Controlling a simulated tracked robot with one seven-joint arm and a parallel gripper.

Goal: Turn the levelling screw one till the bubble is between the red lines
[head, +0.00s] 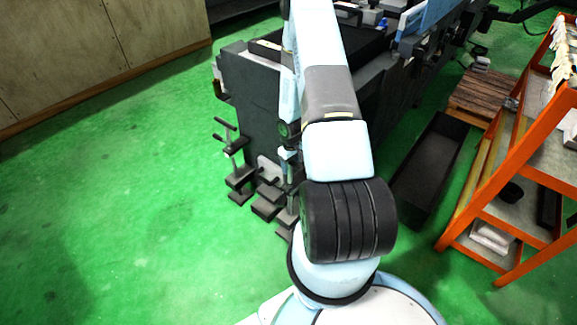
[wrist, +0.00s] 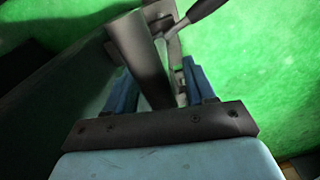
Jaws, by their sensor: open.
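In the head view, levelling screws with dark cross handles (head: 228,140) stand at the near lower corner of the dark grinder, above several block feet (head: 265,208). I cannot tell which is screw one. In the wrist view, my gripper (wrist: 158,76) is open, with a blue finger on each side. A grey metal bar (wrist: 140,55) runs up between and beyond the fingers; I cannot tell whether they touch it. A dark rod handle (wrist: 207,8) sticks out past it at the top. In the head view my arm hides most of the gripper. No bubble or red lines can be made out.
The grinder's dark body (head: 252,100) stands behind the screws. A long black tray (head: 430,165) lies on the floor to the right, near an orange rack (head: 500,160). A wooden cabinet (head: 100,50) stands at the back left. The green floor at left is clear.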

